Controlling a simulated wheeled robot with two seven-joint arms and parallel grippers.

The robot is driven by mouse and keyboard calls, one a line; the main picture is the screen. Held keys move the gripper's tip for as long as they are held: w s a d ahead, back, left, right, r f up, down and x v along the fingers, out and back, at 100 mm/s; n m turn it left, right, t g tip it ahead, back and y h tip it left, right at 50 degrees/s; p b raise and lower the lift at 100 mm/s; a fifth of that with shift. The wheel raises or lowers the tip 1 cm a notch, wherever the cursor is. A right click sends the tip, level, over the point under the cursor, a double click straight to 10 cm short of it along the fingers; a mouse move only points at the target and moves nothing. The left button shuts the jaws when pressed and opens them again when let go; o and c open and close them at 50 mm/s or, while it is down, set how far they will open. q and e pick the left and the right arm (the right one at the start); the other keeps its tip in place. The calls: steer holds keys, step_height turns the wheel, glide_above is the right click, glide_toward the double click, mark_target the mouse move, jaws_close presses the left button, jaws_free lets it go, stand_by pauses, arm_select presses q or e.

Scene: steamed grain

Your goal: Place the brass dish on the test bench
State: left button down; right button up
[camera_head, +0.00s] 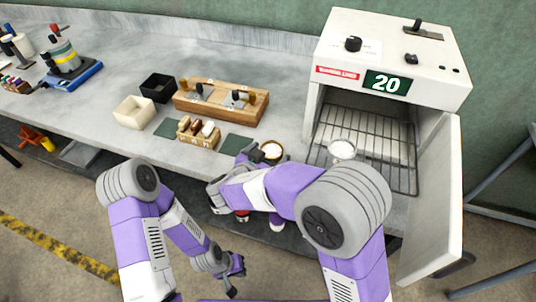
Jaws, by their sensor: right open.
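The brass dish (272,151), a small round dish with white grain in it, is at the front of the grey test bench (300,70), just left of the oven. My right gripper (252,152) is open, close against the dish's left side. Its fingers are small and partly hidden by my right arm, so I cannot tell whether they touch the dish, or whether the dish rests fully on the bench. My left gripper (233,277) hangs low in front of the bench, away from the dish; its fingers are too small to read.
The white oven (392,50) reads 20, its door (436,205) open toward the front right. A clear dish with white grain (342,149) stands on its wire rack (372,125). Dark green mats (238,143), wooden blocks (222,100) and two small boxes (134,112) occupy the bench left.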

steer(key=shift+r, duration=0.25)
steer(key=p+v, duration=0.2)
steer(key=v, duration=0.9)
steer(key=shift+s+a+r, duration=0.2)
steer(key=shift+s+a, duration=0.05)
steer(key=shift+s, duration=0.15)
